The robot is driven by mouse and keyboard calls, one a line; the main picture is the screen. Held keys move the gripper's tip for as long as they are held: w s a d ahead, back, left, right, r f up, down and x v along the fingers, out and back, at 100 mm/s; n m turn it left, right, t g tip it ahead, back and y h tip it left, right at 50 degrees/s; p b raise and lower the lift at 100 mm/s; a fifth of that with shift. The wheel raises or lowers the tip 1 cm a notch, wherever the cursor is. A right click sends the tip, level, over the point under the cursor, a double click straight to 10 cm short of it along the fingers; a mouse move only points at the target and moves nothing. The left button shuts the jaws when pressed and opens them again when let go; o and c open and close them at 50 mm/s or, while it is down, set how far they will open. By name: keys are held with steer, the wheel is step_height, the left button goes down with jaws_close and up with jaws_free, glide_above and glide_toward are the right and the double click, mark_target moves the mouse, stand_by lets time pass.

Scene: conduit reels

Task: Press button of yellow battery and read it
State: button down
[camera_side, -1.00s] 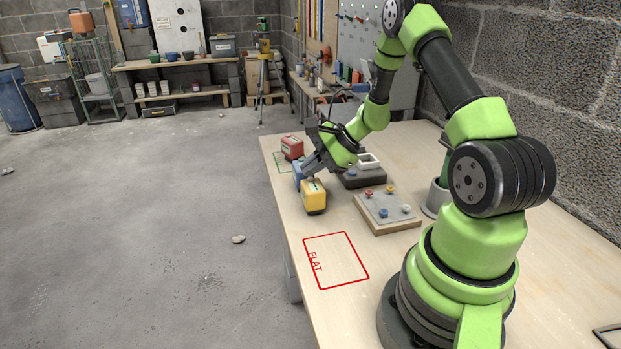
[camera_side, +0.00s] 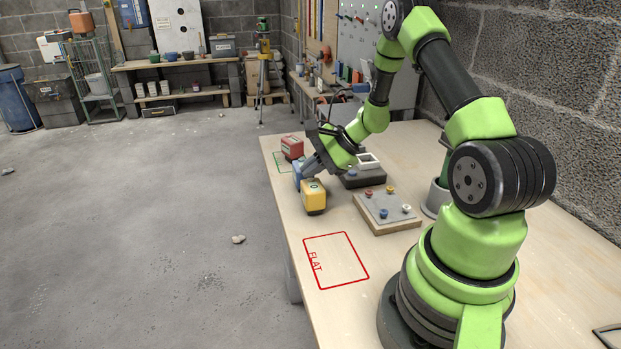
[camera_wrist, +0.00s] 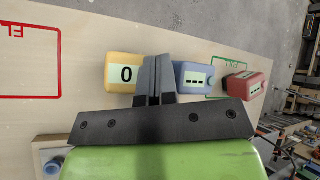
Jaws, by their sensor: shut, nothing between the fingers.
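The yellow battery (camera_side: 314,197) stands on the wooden bench, nearest of three batteries; in the wrist view the yellow battery (camera_wrist: 124,73) has a pale display that reads 0. The blue battery (camera_wrist: 194,76) stands beside it with a display of dashes; in the side view the blue battery (camera_side: 298,175) is partly hidden. My gripper (camera_wrist: 157,62) is shut and empty, its fingertips between the yellow and blue batteries in the wrist view. In the side view my gripper (camera_side: 307,171) is just behind the yellow battery. The button on the yellow battery cannot be made out.
A red battery (camera_side: 292,147) stands farther back by a green outline. A red outline marked FLAT (camera_side: 336,260) is bare. A board with coloured knobs (camera_side: 388,212) and a dark charger-like box (camera_side: 361,177) lie to the right. The bench's left edge is close to the batteries.

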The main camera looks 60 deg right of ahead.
mark_target(311, 180)
steer(key=shift+r, duration=0.65)
steer(key=shift+r, duration=2.55)
